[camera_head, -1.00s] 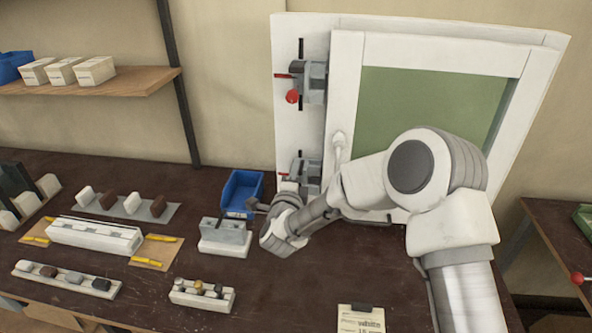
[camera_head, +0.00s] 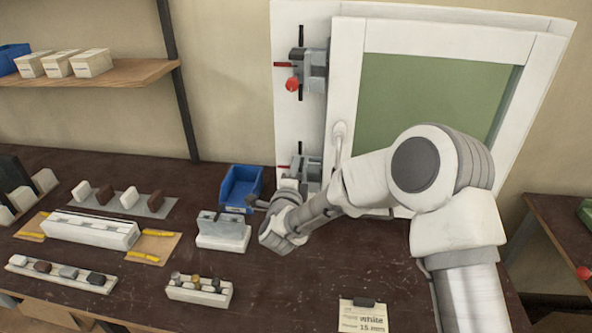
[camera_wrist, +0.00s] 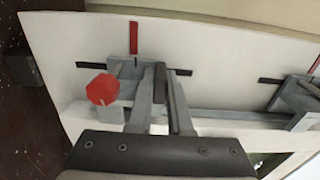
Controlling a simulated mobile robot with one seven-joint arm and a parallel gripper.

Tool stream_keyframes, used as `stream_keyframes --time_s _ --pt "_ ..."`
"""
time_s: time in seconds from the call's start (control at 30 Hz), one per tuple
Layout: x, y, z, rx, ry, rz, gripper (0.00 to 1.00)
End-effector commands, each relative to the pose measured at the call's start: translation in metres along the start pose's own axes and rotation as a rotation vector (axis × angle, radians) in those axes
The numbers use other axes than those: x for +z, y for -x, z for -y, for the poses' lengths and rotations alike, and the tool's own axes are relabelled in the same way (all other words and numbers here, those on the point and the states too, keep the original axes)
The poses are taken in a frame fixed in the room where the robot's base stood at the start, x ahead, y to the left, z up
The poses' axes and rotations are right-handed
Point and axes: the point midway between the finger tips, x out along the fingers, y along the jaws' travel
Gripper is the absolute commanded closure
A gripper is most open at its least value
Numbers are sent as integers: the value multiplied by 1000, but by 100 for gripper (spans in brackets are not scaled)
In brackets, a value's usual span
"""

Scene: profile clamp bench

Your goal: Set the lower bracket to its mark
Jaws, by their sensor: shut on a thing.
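The lower bracket (camera_head: 306,170) is a grey clamp on the white panel left of the window frame, partly hidden by my gripper and wrist in the head view. In the wrist view the lower bracket (camera_wrist: 118,69) sits across a black slot, with a red knob (camera_wrist: 102,89) at its left. A red mark (camera_wrist: 134,37) on the panel lies just above the bracket's body, roughly in line with its middle. My gripper (camera_wrist: 160,92) is shut on a grey part of the bracket, one finger on each side. In the head view my gripper (camera_head: 288,192) is at the bracket's lower side.
The upper bracket (camera_head: 314,72) with a red knob is higher on the panel; its edge shows at right in the wrist view (camera_wrist: 300,92). A blue bin (camera_head: 241,187) and a grey block on a white base (camera_head: 223,231) stand close left of my gripper.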

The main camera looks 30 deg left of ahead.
Motion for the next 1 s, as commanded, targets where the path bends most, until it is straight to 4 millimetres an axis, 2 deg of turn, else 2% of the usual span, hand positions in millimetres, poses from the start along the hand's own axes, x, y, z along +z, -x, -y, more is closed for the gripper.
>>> stream_keyframes --time_s 0.03,0.37,0.4,0.53,0.57,0.87,1.0 --pt "0 0 -6 0 0 0 100" --pt "0 0 -4 1 0 0 100" --pt "0 0 -4 1 0 0 79" --pt "0 0 -4 1 0 0 56" --pt "0 0 -4 1 0 0 52" --pt "0 1 -4 1 0 1 52" --pt "1 11 -5 2 1 2 52"
